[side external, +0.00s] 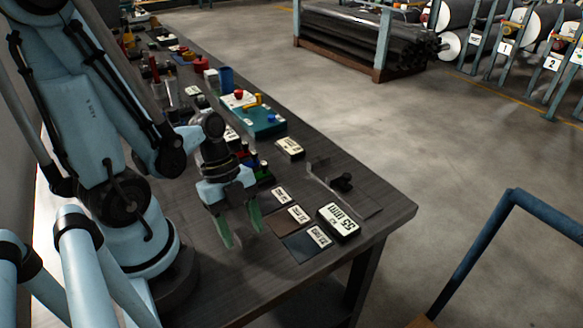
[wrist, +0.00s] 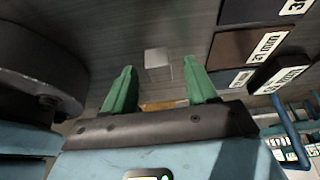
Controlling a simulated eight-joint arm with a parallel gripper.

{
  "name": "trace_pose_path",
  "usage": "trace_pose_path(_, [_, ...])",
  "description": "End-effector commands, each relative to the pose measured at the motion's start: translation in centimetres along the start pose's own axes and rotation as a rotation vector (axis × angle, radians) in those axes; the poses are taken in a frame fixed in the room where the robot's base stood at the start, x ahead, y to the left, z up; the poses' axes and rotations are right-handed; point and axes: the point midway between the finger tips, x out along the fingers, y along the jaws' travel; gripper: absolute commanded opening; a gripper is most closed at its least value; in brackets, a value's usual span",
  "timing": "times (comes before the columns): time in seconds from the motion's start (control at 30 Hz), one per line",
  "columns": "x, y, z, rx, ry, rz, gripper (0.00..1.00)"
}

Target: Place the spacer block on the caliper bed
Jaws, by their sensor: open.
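A small plain grey block (wrist: 157,58), which looks like the spacer block, lies on the table beyond my fingertips in the wrist view, roughly in line with the gap between them. In the side view I cannot make it out clearly near the fingers. My gripper (side external: 238,225) points down over the near part of the table, its green fingers apart and empty; they also show in the wrist view (wrist: 160,82). A flat grey fixture (side external: 358,202) with thin upright pieces and a black knob, which looks like the caliper bed, sits near the table's right edge, apart from my gripper.
Black, brown and dark blue labelled pads (side external: 292,216) lie right of my gripper, beside a black block labelled 55 (side external: 338,222). A teal box with coloured knobs (side external: 262,120) and a small labelled block (side external: 290,148) stand farther back. The table's near left is bare.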

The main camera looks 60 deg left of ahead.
Motion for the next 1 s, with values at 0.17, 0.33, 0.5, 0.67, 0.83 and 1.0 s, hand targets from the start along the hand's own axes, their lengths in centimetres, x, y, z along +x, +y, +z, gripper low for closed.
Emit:
trace_pose_path(0.17, [-0.01, 0.01, 0.00, 0.000, 0.000, 0.000, 0.45])
trace_pose_path(0.33, [-0.02, 0.01, 0.01, 0.000, 0.000, 0.000, 0.19])
trace_pose_path(0.5, [-0.02, 0.01, 0.01, 0.000, 0.000, 0.000, 0.00])
trace_pose_path(0.67, [-0.02, 0.01, 0.00, 0.000, 0.000, 0.000, 0.00])
trace_pose_path(0.83, [-0.08, 0.00, -0.02, 0.000, 0.000, 0.000, 0.00])
trace_pose_path(1.0, [-0.36, -0.02, -0.13, 0.000, 0.000, 0.000, 0.00])
